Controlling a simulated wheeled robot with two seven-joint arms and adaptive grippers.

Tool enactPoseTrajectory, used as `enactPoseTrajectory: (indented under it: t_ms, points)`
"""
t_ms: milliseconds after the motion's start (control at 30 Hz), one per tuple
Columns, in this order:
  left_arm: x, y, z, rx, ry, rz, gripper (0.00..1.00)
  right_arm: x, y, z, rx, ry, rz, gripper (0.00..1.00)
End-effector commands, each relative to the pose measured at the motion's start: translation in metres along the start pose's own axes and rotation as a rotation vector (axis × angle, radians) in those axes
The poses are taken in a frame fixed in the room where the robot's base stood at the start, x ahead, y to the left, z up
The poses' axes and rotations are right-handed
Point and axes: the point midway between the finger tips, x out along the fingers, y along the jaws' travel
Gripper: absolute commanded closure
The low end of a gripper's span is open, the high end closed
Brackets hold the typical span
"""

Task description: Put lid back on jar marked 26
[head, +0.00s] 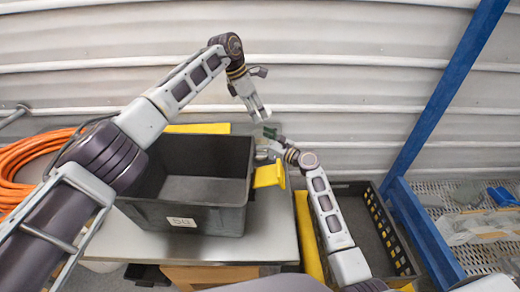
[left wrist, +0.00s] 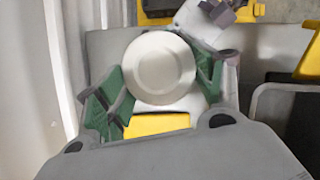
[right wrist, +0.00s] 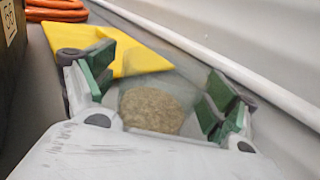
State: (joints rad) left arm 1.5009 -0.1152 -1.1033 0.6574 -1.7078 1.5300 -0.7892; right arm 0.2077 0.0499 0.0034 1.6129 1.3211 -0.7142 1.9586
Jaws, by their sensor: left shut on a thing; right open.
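A round white lid (left wrist: 160,68) is between the green pads of my left gripper (left wrist: 158,88), which is shut on it. In the head view my left gripper (head: 258,112) hangs above and behind the grey bin's right end. My right gripper (right wrist: 155,102) is open around a clear jar (right wrist: 150,100) with brown, grainy stuff in it. A gap shows between the jar and the right-hand pads. No number on the jar can be read. In the head view my right gripper (head: 268,148) is just below the left one, and the jar cannot be made out.
A dark grey bin (head: 190,215) with a white label stands on the metal table (head: 265,240). A yellow strip (right wrist: 110,38) lies near the jar. A black crate (head: 368,215) is at the right, before a blue frame (head: 425,120). An orange hose (head: 25,160) lies at the left.

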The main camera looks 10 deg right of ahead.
Motion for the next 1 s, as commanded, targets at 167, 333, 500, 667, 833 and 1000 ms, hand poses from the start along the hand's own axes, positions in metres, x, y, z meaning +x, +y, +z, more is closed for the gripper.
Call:
enactPoseTrajectory:
  t_ms: [167, 333, 500, 667, 833, 1000]
  points:
    - [0.0, 0.0, 0.0, 0.0, 0.0, 0.0, 0.44, 0.0, 0.0, 0.0, 0.0, 0.0, 0.0, 0.13]
    - [0.0, 0.0, 0.0, 0.0, 0.0, 0.0, 0.44, 0.0, 0.0, 0.0, 0.0, 0.0, 0.0, 0.34]
    - [0.0, 0.0, 0.0, 0.0, 0.0, 0.0, 0.44, 0.0, 0.0, 0.0, 0.0, 0.0, 0.0, 0.56]
    - [0.0, 0.0, 0.0, 0.0, 0.0, 0.0, 0.44, 0.0, 0.0, 0.0, 0.0, 0.0, 0.0, 0.76]
    - [0.002, 0.0, -0.001, 0.0, 0.0, 0.0, 0.44, 0.0, 0.0, 0.0, 0.0, 0.0, 0.0, 0.82]
    - [0.013, 0.0, -0.006, 0.0, 0.001, 0.0, 0.44, 0.0, 0.0, 0.0, 0.0, 0.0, 0.0, 0.82]
